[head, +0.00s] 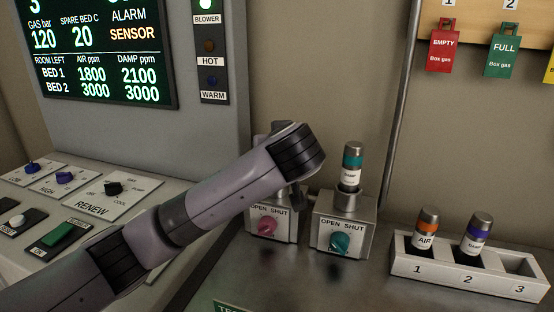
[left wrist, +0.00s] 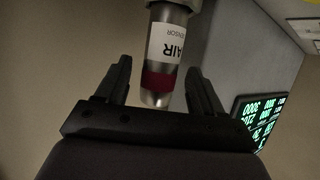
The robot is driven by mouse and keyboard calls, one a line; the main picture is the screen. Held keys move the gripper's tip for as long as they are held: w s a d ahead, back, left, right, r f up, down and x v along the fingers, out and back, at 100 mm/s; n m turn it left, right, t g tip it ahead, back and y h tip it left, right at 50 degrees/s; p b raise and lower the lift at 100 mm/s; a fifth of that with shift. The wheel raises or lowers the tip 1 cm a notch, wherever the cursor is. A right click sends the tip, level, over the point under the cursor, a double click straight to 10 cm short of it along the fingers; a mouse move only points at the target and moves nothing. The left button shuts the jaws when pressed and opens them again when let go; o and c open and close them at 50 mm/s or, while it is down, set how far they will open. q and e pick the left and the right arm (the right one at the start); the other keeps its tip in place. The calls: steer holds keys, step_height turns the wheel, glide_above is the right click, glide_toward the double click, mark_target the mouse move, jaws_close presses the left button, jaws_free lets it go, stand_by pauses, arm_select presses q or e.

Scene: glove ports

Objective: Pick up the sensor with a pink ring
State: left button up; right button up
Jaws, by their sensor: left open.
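The sensor with the pink ring (left wrist: 158,79) shows in the left wrist view, with a white AIR label and a metal end. It stands between the two fingers of my left gripper (left wrist: 159,68), which is open, with a gap visible on both sides. In the head view my left arm hides this sensor and most of the gripper. Below the arm is the left valve box (head: 270,240) with a pink knob (head: 268,226). My right gripper is in neither view.
A teal-ringed sensor (head: 351,165) stands in the right valve box (head: 343,240). A control panel (head: 110,200) lies left, under my arm. A vertical pipe (head: 398,120) runs behind.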

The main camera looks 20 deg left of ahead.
arm_select(q)
steer(key=shift+x, duration=1.45)
steer(key=shift+c, duration=0.4)
steer(key=c, duration=1)
steer(key=shift+c, duration=0.6)
steer(key=shift+r, duration=0.1)
